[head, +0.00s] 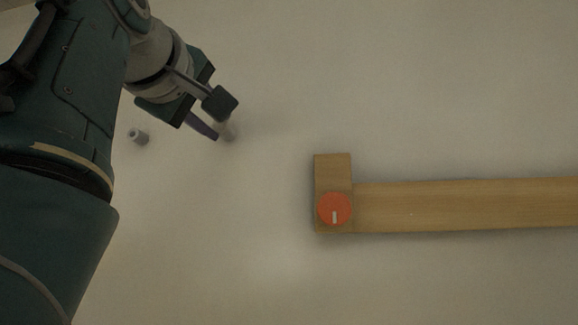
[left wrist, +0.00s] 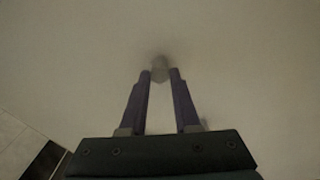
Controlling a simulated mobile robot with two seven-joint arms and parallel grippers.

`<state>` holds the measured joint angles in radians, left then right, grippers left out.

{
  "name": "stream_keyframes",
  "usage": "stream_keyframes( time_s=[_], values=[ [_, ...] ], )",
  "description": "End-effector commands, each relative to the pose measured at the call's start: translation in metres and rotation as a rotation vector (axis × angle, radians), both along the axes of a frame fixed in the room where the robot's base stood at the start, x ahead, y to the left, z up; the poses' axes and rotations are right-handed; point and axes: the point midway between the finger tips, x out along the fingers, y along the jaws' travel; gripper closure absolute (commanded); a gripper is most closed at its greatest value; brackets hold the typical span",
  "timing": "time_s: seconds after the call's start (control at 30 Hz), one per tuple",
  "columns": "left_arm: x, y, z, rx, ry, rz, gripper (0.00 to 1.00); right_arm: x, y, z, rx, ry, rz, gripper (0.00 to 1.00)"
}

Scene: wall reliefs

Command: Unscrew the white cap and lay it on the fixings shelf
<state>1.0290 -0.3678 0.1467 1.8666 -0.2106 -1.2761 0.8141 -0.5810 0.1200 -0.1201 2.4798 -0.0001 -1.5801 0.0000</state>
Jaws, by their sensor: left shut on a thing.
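My left gripper (head: 221,133) is at the wall in the upper left of the head view. Its purple fingers also show in the left wrist view (left wrist: 160,74). They are shut on a small pale grey-white piece, the white cap (left wrist: 160,66), close against the pale wall. In the head view the cap (head: 229,131) is partly hidden by a finger. Whether it is still on its thread I cannot tell. No shelf can be identified for certain as the fixings shelf. My right gripper is not in view.
A small grey peg (head: 138,136) sticks out of the wall left of the gripper. A wooden board (head: 460,205) runs to the right edge, with a round red knob (head: 334,209) with a white mark at its left end. Bare wall lies between gripper and board.

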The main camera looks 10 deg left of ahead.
Motion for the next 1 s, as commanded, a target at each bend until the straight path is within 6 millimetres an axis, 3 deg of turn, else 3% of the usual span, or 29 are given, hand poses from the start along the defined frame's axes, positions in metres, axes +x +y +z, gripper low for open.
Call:
stream_keyframes(
  time_s=[0.2,0.5,0.87,1.0],
  values=[
    [0.0000,0.0004,0.0002,-0.008,0.000,0.001,1.00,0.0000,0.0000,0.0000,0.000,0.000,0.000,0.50],
    [-0.0006,0.0007,0.0002,-0.404,0.012,0.002,1.00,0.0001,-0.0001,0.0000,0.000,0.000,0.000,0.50],
    [-0.0007,0.0008,0.0003,-0.461,0.014,0.002,1.00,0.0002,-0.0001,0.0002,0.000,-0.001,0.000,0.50],
    [-0.0010,0.0008,0.0003,-0.638,0.019,0.002,1.00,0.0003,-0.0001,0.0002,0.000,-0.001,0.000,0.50]
  ],
)
